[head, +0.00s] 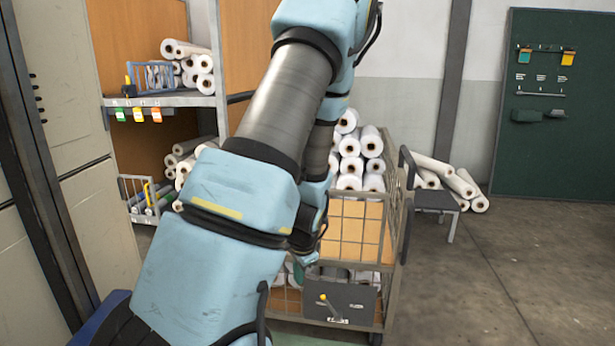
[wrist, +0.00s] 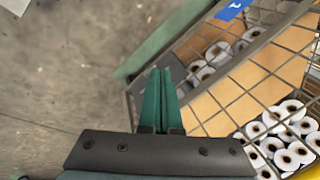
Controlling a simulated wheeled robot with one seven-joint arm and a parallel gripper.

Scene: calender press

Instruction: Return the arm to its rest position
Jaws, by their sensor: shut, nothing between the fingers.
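My gripper (wrist: 160,92) shows in the wrist view with its two green fingers together and nothing between them. It points toward the floor beside the wire cage trolley (wrist: 232,92). In the head view my blue and grey arm rises from the lower left to the top centre, in front of the trolley (head: 390,250).
White rolls (head: 360,155) fill the trolley's upper level. A shelf (head: 170,99) with more rolls stands at the left. A small dark step stool (head: 436,200) and loose rolls (head: 462,184) are beyond the trolley. The concrete floor (head: 500,280) at the right is clear.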

